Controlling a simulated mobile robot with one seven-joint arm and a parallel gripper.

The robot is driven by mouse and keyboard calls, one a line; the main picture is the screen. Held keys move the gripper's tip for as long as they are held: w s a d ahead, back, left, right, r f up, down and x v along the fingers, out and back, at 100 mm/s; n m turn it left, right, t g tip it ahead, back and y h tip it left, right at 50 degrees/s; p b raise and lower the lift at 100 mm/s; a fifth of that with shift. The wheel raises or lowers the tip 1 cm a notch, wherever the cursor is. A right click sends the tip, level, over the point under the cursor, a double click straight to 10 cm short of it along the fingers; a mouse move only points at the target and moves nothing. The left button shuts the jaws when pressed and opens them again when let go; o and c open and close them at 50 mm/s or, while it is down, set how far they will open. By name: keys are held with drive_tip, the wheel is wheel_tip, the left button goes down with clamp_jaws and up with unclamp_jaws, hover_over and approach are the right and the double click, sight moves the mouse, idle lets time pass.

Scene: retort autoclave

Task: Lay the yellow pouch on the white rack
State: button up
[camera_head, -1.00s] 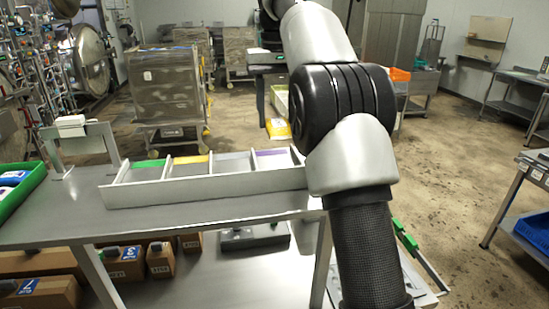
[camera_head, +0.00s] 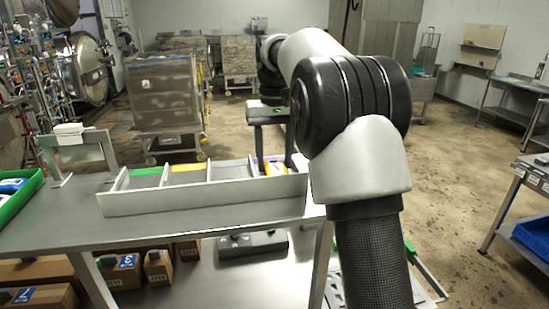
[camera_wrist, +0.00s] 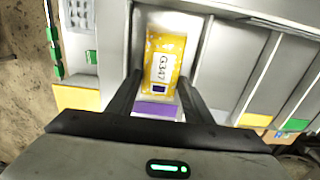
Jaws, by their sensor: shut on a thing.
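The yellow pouch (camera_wrist: 163,62) has a white label reading G347 and shows large in the wrist view. My gripper (camera_wrist: 160,80) is shut on it, with a dark finger at each side. In the head view the pouch (camera_head: 275,168) shows small at the purple-marked right end of a white divided tray (camera_head: 205,196). The tray's front wall hides its lower part. I cannot tell whether it touches the tray floor. A pale rack-like piece with green clips (camera_wrist: 80,18) lies left of it in the wrist view. I cannot tell which of these is the white rack.
The divided tray stands on a grey metal table (camera_head: 60,218), with green, yellow and purple strips at its compartments. A green bin (camera_head: 20,198) is at the table's left. Cardboard boxes (camera_head: 120,273) sit on the shelf below. A blue crate (camera_head: 535,232) is at the right.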

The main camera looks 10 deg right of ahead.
drive_tip(key=shift+f, duration=0.15)
drive_tip(key=o, duration=0.9)
